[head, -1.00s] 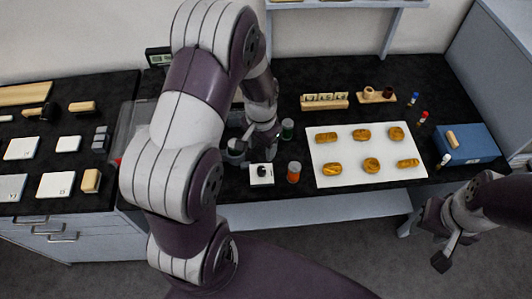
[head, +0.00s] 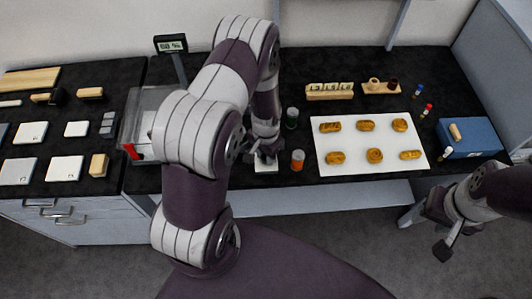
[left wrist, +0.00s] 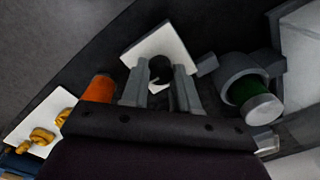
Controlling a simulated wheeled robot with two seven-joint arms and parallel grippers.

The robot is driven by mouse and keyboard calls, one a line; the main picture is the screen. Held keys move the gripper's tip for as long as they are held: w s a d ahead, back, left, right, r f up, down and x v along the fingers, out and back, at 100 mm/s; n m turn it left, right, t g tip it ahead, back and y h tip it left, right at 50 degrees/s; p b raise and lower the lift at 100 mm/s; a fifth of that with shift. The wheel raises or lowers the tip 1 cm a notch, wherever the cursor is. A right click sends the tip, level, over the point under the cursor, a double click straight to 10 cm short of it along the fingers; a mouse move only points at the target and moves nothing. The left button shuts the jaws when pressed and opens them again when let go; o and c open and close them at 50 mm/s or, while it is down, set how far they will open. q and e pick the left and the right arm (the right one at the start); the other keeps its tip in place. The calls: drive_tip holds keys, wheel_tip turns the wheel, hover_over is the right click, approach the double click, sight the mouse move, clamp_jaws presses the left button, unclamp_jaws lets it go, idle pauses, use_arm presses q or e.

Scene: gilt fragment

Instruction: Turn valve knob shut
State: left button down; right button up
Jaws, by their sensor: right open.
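The valve knob is a small black knob (left wrist: 161,69) on a square white plate (left wrist: 160,45), seen in the left wrist view. In the head view the white plate (head: 265,168) shows at the bench's front edge, and the knob is hidden under my left gripper (head: 264,153). In the left wrist view my left gripper (left wrist: 162,82) has its two fingers apart, one on each side of the knob. Whether they touch it is hard to tell. My right gripper (head: 445,247) is open and empty, off the bench's front edge at lower right.
An orange jar (head: 297,161) stands just right of the plate, and a green jar (head: 291,119) behind. A white tray (head: 370,146) of golden pieces and a blue box (head: 470,139) are further right.

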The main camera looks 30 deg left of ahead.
idle(0.3)
use_arm(q)
drive_tip(key=n, duration=0.8)
drive_tip(key=shift+w+n+b, duration=0.1)
drive_tip(key=shift+n+b, duration=0.2)
drive_tip(key=shift+b, duration=0.1)
drive_tip(key=n, duration=0.4)
drive_tip(key=shift+n, duration=2.6)
drive_tip(key=shift+r, duration=0.1)
drive_tip(key=c, duration=0.8)
unclamp_jaws()
drive_tip(key=shift+c, duration=0.2)
drive_tip(key=shift+b, duration=0.3)
